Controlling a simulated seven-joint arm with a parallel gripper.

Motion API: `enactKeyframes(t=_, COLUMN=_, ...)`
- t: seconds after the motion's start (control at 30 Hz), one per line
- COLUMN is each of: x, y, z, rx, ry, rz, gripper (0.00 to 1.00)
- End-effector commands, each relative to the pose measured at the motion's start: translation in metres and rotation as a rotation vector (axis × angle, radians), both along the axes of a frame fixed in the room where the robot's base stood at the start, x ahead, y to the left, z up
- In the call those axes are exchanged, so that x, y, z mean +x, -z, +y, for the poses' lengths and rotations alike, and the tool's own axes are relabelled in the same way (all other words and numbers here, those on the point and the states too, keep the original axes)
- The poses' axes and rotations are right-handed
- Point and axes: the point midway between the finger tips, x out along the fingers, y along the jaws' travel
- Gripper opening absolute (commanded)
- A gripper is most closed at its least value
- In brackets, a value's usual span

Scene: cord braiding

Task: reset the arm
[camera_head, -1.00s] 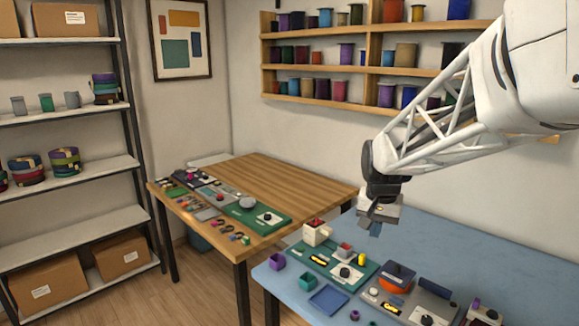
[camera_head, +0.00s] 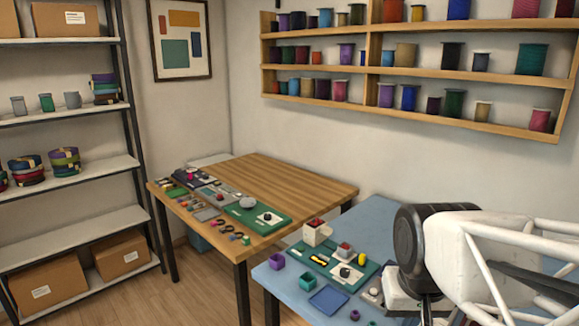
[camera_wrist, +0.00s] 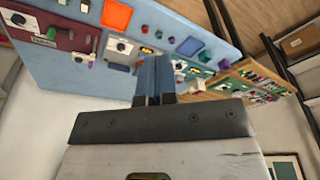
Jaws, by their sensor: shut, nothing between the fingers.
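My gripper (camera_wrist: 155,70) shows in the wrist view as two grey-blue fingers side by side, shut with nothing held between them. Behind the fingers the wrist view shows the blue table (camera_wrist: 70,68) and its boards from a tilted angle. In the head view my arm fills the lower right, with its dark wrist joint over the blue table (camera_head: 375,222). The fingertips cannot be made out there. The arm hides the right part of the blue table.
The blue table bears a green board (camera_head: 318,258), a white cup-like box (camera_head: 316,233), a purple cup (camera_head: 277,261) and a blue tray (camera_head: 328,299). A wooden table (camera_head: 290,178) stands left of it. Wall shelves (camera_head: 480,73) hold spools. A rack (camera_head: 65,171) stands at the left.

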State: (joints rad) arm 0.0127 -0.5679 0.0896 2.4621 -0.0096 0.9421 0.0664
Motion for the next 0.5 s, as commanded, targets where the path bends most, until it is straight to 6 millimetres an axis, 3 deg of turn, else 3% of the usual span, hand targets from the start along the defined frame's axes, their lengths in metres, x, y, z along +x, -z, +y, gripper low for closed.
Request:
enactKeyframes(t=0.2, x=-0.032, y=0.01, z=0.001, rx=-0.009, ry=-0.042, rz=-0.015, gripper=0.0)
enactKeyframes(t=0.5, x=-0.04, y=0.013, z=0.002, rx=-0.012, ry=-0.054, rz=-0.015, gripper=0.0)
